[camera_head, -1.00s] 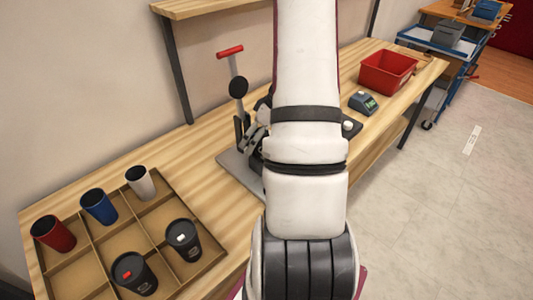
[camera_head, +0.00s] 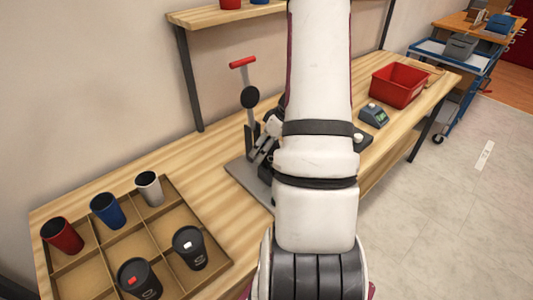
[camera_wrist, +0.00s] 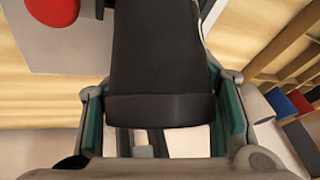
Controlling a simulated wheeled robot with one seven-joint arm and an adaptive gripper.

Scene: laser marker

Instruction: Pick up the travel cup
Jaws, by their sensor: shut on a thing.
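In the wrist view, a black travel cup (camera_wrist: 158,60) sits between the teal-padded fingers of my gripper (camera_wrist: 160,105), which is shut on it. The cup fills the middle of the picture and its far end runs out of the top. In the head view, my white arm hides most of the gripper and the held cup. Two more black lidded cups stand in the wooden tray: one with a red tab (camera_head: 140,283) and one with a white tab (camera_head: 190,250).
The divided tray (camera_head: 128,234) also holds a red cup (camera_head: 62,236), a blue cup (camera_head: 107,211) and a white cup (camera_head: 150,190). A lever press with a red handle (camera_head: 243,62) stands beside my arm. A red bin (camera_head: 398,87) and a small device (camera_head: 373,117) are further right.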

